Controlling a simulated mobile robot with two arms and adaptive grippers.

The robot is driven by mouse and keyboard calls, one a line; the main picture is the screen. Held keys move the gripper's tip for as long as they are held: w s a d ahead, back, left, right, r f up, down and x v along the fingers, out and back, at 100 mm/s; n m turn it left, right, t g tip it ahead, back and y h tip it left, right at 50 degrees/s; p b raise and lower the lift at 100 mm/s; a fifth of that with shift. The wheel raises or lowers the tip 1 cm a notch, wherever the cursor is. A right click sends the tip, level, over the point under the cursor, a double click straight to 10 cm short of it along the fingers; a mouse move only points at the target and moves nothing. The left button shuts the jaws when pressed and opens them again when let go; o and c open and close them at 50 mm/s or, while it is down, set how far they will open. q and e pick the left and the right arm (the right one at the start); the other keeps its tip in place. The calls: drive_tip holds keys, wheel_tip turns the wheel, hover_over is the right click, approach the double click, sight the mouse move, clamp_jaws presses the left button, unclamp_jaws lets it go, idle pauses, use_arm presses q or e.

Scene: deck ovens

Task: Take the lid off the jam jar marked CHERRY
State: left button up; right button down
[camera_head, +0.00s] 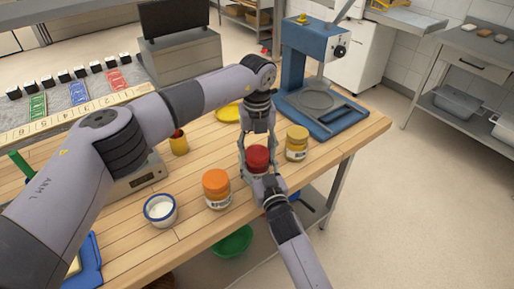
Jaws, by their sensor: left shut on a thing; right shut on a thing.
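A jar with a dark red lid (257,154) stands on the wooden table near its front edge. My grippers largely cover its body, and I cannot read its label. My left gripper (257,150) comes down from behind, its fingers shut on either side of the red lid. My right gripper (266,181) comes from the front edge, low at the jar, and is shut on the jar body. Its fingertips are partly hidden. The lid appears to sit on the jar. An orange-lidded jar (216,186) stands to the left, and a yellow-lidded jar (297,143) to the right.
A blue press (316,70) stands behind the jars, with a yellow plate (229,112) beside it. A white bowl with a blue rim (160,210) and a scale (138,178) are to the left. A green bowl (232,242) sits below the table edge.

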sight(257, 152)
use_arm(q)
drive_tip(key=n, duration=1.4)
drive_tip(key=shift+r, duration=0.25)
drive_tip(key=shift+r, duration=0.9)
drive_tip(key=shift+r, duration=0.1)
drive_tip(key=shift+r, duration=1.9)
use_arm(e)
drive_tip(key=shift+c, duration=2.2)
unclamp_jaws()
